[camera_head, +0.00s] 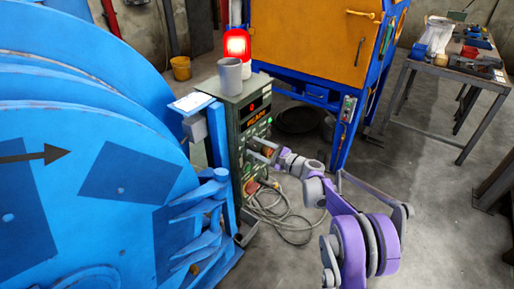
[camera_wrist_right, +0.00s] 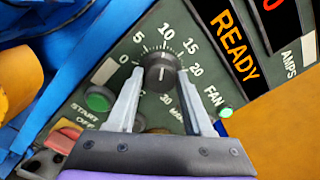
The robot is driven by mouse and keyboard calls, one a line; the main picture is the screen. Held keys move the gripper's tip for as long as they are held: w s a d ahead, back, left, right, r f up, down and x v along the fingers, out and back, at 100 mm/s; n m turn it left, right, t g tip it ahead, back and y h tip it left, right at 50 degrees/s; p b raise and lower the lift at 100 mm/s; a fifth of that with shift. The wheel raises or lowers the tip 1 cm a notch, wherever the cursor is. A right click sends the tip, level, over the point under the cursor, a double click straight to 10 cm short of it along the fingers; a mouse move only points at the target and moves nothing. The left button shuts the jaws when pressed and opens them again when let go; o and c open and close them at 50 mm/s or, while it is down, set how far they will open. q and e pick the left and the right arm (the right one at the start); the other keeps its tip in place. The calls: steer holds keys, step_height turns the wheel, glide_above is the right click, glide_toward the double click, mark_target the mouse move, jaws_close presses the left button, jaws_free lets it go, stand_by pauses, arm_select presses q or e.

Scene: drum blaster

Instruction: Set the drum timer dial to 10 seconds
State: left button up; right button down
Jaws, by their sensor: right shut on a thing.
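The timer dial (camera_wrist_right: 161,73) is a dark round knob on a grey-green control panel (camera_head: 236,117), ringed by the numbers 0, 5, 10, 15, 20 and 30. In the right wrist view a faint light mark on the knob points up the picture, roughly toward 10; the exact setting is hard to tell. My right gripper (camera_wrist_right: 160,85) has one finger on each side of the knob and is shut on it. In the head view the right gripper (camera_head: 259,151) reaches the panel's front from the right, and the knob is too small to make out. My left gripper is out of view.
The panel shows READY (camera_wrist_right: 239,47), a green START button (camera_wrist_right: 97,98) and a lit green lamp by FAN (camera_wrist_right: 225,111). The blue drum (camera_head: 80,150) is left; cables (camera_head: 283,215) lie below.

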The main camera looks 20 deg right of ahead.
steer(key=shift+c, duration=1.6)
jaws_free()
steer(key=v, duration=1.1)
